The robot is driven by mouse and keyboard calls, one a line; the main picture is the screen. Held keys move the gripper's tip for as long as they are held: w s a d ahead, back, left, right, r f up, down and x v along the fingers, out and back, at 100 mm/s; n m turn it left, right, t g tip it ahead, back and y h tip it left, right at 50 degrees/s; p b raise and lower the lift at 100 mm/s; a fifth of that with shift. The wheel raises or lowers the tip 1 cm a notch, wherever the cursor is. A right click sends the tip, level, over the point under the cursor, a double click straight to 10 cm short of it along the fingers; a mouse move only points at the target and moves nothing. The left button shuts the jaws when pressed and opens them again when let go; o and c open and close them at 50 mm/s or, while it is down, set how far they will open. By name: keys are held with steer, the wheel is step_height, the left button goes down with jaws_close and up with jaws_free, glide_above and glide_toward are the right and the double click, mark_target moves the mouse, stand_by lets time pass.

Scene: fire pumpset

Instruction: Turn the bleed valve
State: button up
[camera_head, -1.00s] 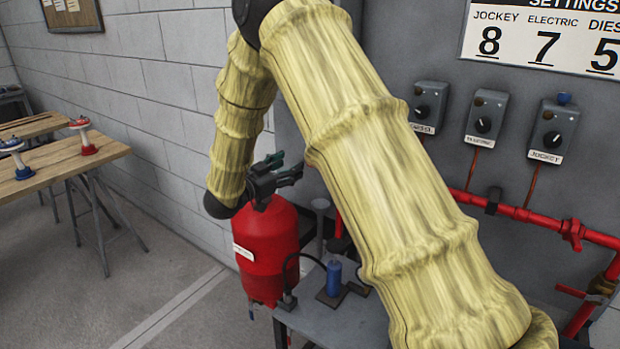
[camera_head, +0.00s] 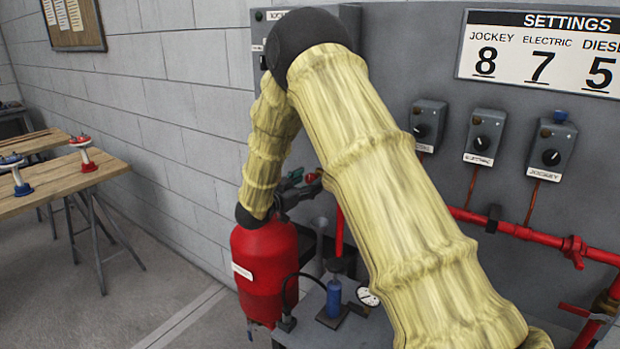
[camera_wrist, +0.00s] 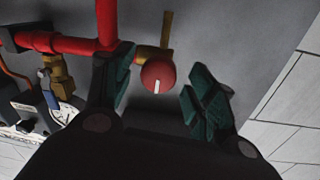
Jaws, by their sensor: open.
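The bleed valve appears to be the round red knob (camera_wrist: 158,76) with a white mark, on a brass fitting at the end of a red pipe in the wrist view. My gripper (camera_wrist: 161,92) is open, with one green-padded finger to the left of the knob and one to the right. A gap shows on the right; whether the left finger touches is unclear. In the head view my gripper (camera_head: 297,186) is small, above the red tank, with a bit of red (camera_head: 312,177) by its fingertips. My arm hides much of the piping there.
A red tank (camera_head: 264,270) stands just below my gripper. A grey bench holds a blue cylinder (camera_head: 333,298) and a gauge (camera_head: 368,296). Control boxes (camera_head: 484,137) and a settings sign (camera_head: 545,52) are on the panel. A wooden table (camera_head: 60,175) stands left; floor between is clear.

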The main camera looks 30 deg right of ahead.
steer(key=shift+x, duration=0.85)
steer(key=c, duration=1.1)
